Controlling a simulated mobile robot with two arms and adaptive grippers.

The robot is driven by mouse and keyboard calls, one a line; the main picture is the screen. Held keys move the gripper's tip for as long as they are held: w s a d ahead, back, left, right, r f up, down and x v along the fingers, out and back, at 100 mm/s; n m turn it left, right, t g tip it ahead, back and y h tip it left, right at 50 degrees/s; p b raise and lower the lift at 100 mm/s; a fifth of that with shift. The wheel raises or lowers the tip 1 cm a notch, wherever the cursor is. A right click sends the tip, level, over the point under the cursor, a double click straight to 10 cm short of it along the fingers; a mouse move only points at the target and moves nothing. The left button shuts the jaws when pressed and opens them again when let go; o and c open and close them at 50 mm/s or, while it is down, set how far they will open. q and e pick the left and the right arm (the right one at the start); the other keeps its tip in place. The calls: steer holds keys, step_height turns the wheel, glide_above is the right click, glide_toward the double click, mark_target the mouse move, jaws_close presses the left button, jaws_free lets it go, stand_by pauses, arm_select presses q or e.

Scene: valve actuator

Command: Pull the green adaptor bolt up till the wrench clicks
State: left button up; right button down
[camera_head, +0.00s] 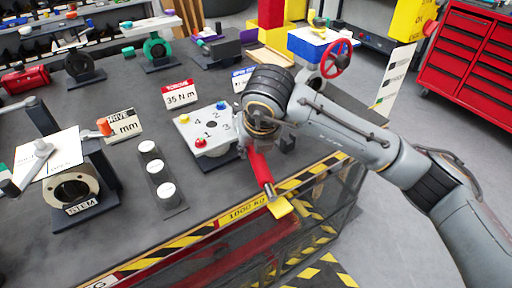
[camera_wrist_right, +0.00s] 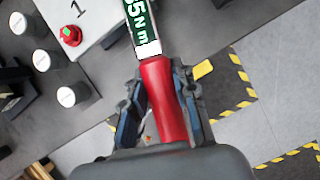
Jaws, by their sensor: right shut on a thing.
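A wrench with a red handle (camera_head: 259,168) sticks out over the front edge of the table. In the right wrist view its red handle (camera_wrist_right: 163,98) lies between the fingers, and its display (camera_wrist_right: 141,28) reads 35 N m on green. My right gripper (camera_head: 264,138) is shut on the handle. It shows in the wrist view (camera_wrist_right: 162,92) with a finger on each side. A white numbered plate (camera_head: 190,127) is left of the gripper, with red, yellow and blue bolts visible. I cannot see the green adaptor bolt; the gripper and arm cover the plate's right side. My left gripper is not in view.
A TORQUE 35 N m sign (camera_head: 179,94) stands behind the plate. Three white-topped cylinders (camera_head: 158,168) and a valve body (camera_head: 78,190) are to the left. A red wheel (camera_head: 336,60) is behind my right arm. The striped table edge (camera_head: 190,233) runs in front.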

steer(key=shift+s+a+r+m, duration=0.1)
steer(key=shift+s+a+m, duration=0.05)
steer(key=shift+a+m, duration=0.3)
steer(key=shift+b, duration=0.7)
steer(key=shift+r+n, duration=0.1)
steer(key=shift+n, duration=0.15)
steer(key=shift+a+r+p, duration=0.2)
steer(key=shift+r+p, duration=0.15)
steer(key=shift+r, duration=0.45)
steer(key=shift+d+r+p, duration=0.15)
steer(key=shift+r+p, duration=0.4)
steer(key=shift+r, duration=1.05)
steer(key=shift+d, duration=0.1)
